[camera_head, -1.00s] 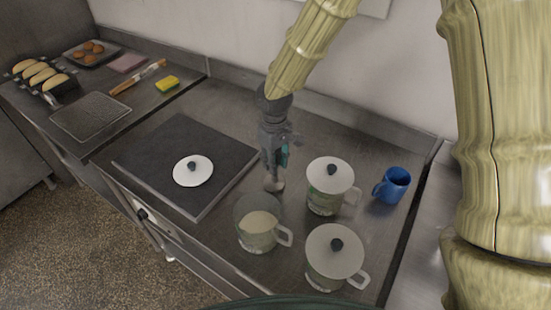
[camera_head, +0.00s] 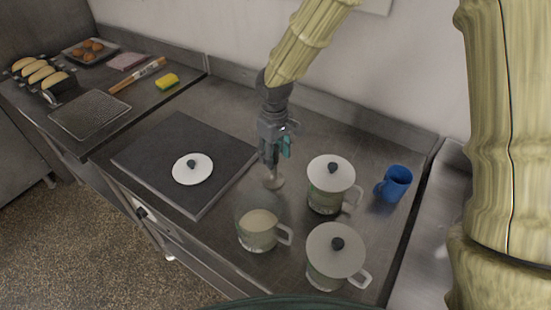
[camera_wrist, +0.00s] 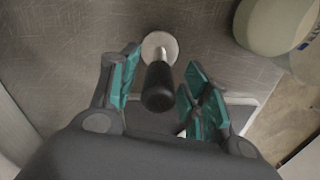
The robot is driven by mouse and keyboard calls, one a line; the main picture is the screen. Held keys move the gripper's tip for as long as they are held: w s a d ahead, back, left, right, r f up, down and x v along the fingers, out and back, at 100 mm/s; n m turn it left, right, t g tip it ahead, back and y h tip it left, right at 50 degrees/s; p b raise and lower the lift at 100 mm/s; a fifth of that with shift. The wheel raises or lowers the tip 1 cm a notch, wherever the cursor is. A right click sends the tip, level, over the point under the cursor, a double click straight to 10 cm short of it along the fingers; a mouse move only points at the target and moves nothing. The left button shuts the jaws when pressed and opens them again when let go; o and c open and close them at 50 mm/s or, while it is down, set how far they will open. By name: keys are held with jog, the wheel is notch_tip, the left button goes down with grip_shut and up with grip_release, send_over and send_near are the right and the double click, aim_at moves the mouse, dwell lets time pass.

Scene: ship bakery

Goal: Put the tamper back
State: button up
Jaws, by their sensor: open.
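The tamper has a black handle (camera_wrist: 158,88) and a round metal base, and stands upright on the steel counter in the wrist view. Its metal base (camera_head: 274,182) also shows in the head view, between the dark board and the glass pots. My gripper (camera_wrist: 160,78) is open, with one teal-padded finger on each side of the handle and gaps between. In the head view my gripper (camera_head: 275,153) points down just above the tamper, hiding most of its handle.
An open glass pot (camera_head: 258,230) with pale contents stands in front of the tamper. Two lidded pots (camera_head: 331,186) (camera_head: 336,256) and a blue mug (camera_head: 393,183) stand to the right. A dark board (camera_head: 150,150) with a white lid (camera_head: 192,168) lies left. Counter behind is clear.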

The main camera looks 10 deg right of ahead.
notch_tip(320, 180, up, 10)
jog(key=b, duration=0.2)
jog(key=shift+f+b, duration=0.15)
jog(key=shift+b, duration=0.15)
